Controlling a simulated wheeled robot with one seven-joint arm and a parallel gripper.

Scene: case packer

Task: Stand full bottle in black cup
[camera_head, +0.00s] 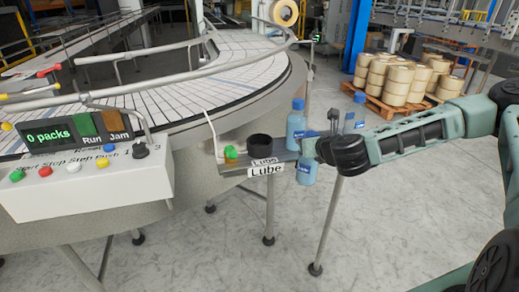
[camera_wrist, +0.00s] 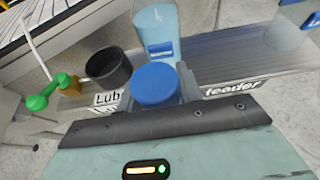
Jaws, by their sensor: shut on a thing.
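The black cup (camera_head: 259,147) is a small open cup on the shelf at the "Lube" label; it also shows in the wrist view (camera_wrist: 109,68) and looks empty. My gripper (camera_head: 311,148) is shut on a light blue bottle (camera_head: 306,174) with a blue cap (camera_wrist: 155,84). The bottle hangs roughly upright at the shelf's front edge, right of the cup and apart from it. My gripper hides its upper part in the head view. In the wrist view my gripper (camera_wrist: 157,98) hides its body, so I cannot tell its fill.
A second blue bottle (camera_head: 296,124) stands on the shelf behind the held one. A third (camera_head: 355,112) stands farther right, beyond my arm. A green knob (camera_head: 231,153) sits left of the cup. The control box (camera_head: 85,150) and conveyor (camera_head: 200,95) lie left.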

